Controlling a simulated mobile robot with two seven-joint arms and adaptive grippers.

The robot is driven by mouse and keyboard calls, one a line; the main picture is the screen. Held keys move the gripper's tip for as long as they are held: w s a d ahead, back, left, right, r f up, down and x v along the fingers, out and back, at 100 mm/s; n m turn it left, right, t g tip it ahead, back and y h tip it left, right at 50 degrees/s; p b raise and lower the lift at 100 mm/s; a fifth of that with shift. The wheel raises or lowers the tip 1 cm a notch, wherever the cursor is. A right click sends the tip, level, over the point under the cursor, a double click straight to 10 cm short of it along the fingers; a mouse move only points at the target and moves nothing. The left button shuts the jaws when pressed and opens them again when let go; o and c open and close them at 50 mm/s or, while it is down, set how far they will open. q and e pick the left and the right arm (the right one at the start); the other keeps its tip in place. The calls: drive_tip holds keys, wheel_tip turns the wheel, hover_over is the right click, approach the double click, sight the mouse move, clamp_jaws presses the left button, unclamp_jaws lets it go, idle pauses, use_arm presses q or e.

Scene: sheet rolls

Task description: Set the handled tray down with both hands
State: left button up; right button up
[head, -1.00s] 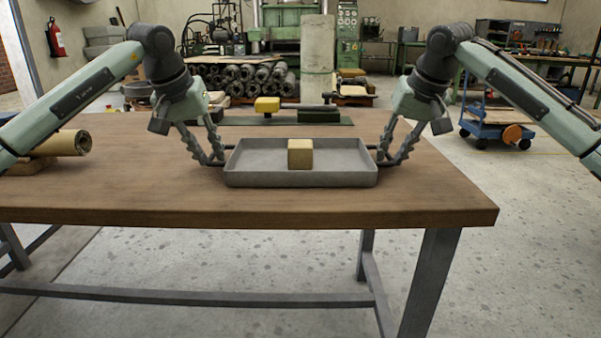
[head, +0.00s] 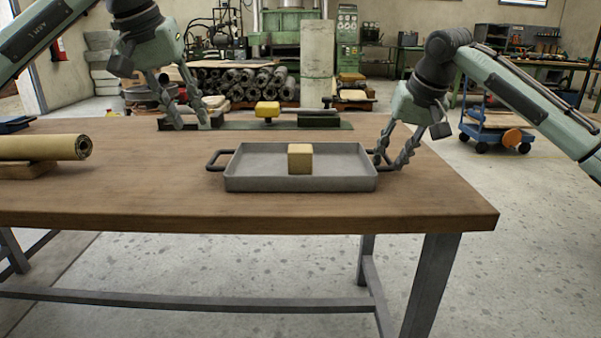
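The grey handled tray (head: 245,184) rests flat on the wooden table, near its front edge. A yellowish block (head: 300,159) sits in the tray. The tray's left handle (head: 212,160) is bare. My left gripper (head: 191,127) is up and left of that handle, empty, with its fingers apart. My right gripper (head: 388,165) is down at the tray's right handle, its fingers spread on either side of it. The fingers partly hide the right handle.
A tan sheet roll (head: 45,148) lies on a wooden support at the table's left. A dark green base with a yellow-topped tool (head: 267,110) stands behind the tray. The wooden table (head: 130,195) is clear left of the tray and in front of it.

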drive_tip(key=shift+r, duration=0.25)
use_arm(q)
drive_tip(key=shift+s+a+r, duration=0.1)
drive_tip(key=shift+s+r, duration=0.05)
drive_tip(key=shift+r, duration=0.25)
use_arm(e)
drive_tip(key=v, duration=1.1)
drive_tip(key=shift+s+r, duration=0.15)
drive_tip(key=shift+r, duration=0.05)
use_arm(q)
drive_tip(key=shift+s+f, duration=0.1)
use_arm(e)
drive_tip(key=shift+s+d, duration=0.1)
drive_tip(key=shift+d, duration=0.05)
